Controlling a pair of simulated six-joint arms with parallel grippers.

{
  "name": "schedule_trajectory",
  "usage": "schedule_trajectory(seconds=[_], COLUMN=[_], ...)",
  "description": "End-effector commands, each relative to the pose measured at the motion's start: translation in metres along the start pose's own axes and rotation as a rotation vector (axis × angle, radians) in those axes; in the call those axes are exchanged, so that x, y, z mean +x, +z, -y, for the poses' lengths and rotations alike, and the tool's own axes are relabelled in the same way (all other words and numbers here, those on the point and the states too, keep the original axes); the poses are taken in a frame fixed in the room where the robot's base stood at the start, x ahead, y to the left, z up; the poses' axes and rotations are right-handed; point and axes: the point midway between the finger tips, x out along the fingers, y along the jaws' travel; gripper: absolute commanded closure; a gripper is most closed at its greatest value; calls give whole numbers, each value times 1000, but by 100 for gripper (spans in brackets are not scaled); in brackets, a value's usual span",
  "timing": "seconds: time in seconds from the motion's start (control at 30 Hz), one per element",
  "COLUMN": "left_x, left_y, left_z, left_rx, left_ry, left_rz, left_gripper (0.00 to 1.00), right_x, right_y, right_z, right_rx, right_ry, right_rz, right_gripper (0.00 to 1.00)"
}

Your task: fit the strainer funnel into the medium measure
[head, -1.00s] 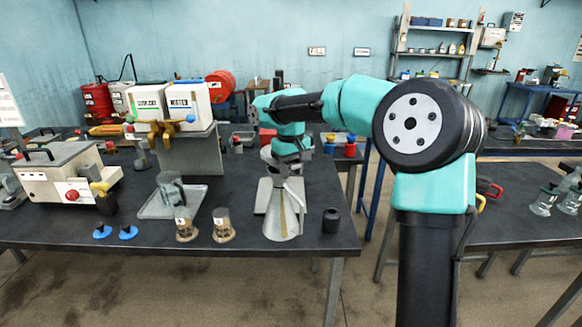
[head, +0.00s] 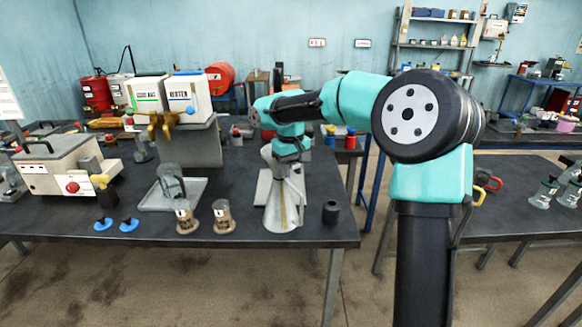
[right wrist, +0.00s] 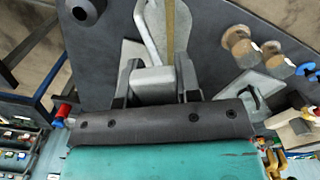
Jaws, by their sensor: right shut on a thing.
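The medium measure (head: 281,212) is a pale grey conical can with a yellowish strip and a side spout. It stands upright near the table's front edge and also shows in the right wrist view (right wrist: 173,22). My right gripper (head: 287,158) is directly above its mouth, shut on what appears to be the strainer funnel. Only a pale rim of the funnel (head: 267,153) shows beside the gripper; the rest is hidden. In the right wrist view a grey block (right wrist: 153,80) sits between the fingers. I cannot tell how far the funnel sits in the mouth. My left gripper is out of view.
A dark short cylinder (head: 331,212) stands just right of the measure. A glass jug (head: 170,182) stands on a grey tray (head: 190,200). White containers (head: 187,95) stand behind.

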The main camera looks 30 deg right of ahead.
Motion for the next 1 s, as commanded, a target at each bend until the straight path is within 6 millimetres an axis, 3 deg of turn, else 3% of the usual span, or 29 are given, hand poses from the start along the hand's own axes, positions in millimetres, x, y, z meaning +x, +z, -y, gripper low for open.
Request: schedule_trajectory(seconds=[0.2, 0.23, 0.53, 0.83, 1.0], left_x=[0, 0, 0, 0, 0], left_y=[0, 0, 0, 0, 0], left_z=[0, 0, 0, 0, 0], left_rx=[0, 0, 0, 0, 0], left_ry=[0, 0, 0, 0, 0], left_rz=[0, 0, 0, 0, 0], left_gripper=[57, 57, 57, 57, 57], right_x=[0, 0, 0, -2, -15], right_y=[0, 0, 0, 0, 0], right_z=[0, 0, 0, 0, 0], right_rx=[0, 0, 0, 0, 0], right_ry=[0, 0, 0, 0, -1], right_rz=[0, 0, 0, -1, -3], right_gripper=[92, 67, 39, 39, 39])
